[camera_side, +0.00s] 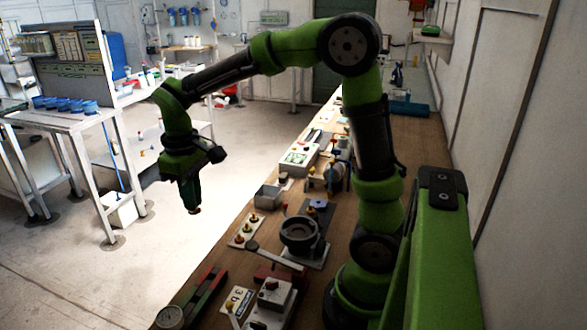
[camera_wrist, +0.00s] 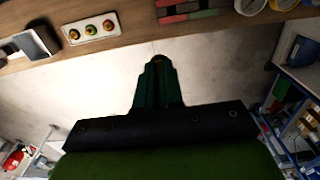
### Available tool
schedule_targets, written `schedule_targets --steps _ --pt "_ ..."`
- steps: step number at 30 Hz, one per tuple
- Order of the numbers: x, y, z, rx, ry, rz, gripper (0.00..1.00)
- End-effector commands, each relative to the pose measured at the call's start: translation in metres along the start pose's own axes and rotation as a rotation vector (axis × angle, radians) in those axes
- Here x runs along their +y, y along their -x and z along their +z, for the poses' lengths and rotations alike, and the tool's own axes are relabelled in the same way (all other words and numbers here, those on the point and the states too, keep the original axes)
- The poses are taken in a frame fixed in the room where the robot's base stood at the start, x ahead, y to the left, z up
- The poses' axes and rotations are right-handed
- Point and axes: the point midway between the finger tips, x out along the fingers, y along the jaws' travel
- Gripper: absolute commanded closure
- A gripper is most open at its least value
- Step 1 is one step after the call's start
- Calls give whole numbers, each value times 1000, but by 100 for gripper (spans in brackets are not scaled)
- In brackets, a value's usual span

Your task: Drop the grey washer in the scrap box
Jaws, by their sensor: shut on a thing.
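My gripper (camera_side: 194,210) hangs pointing down, out past the left edge of the bench and over the floor. In the wrist view its fingers (camera_wrist: 158,62) are closed together on something small. Only a brownish bit shows between the tips, so I cannot tell from its look whether it is the grey washer. No loose grey washer is clear elsewhere. A small open grey box (camera_side: 267,197), which may be the scrap box, stands on the bench to the right of my gripper. It also shows at the upper left of the wrist view (camera_wrist: 42,42).
A plate with several coloured buttons (camera_side: 244,230) lies in front of the box, near the bench edge. A round dark fixture (camera_side: 300,234), red and green blocks (camera_side: 203,292) and a dial (camera_side: 170,317) stand nearby. The space around my gripper is clear.

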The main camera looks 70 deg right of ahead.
Motion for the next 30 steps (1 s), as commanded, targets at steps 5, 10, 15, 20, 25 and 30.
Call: schedule_targets --steps 5,10,15,20,25,30 --pt "27 -7 0 -2 -73 0 100" --pt "96 -24 -2 -3 -221 0 100" --pt "179 -44 4 -3 -285 -1 100" --pt "249 -60 21 -2 -277 -2 100" --pt "301 -71 38 0 -207 -1 100" --pt "317 -71 36 1 -83 1 100"
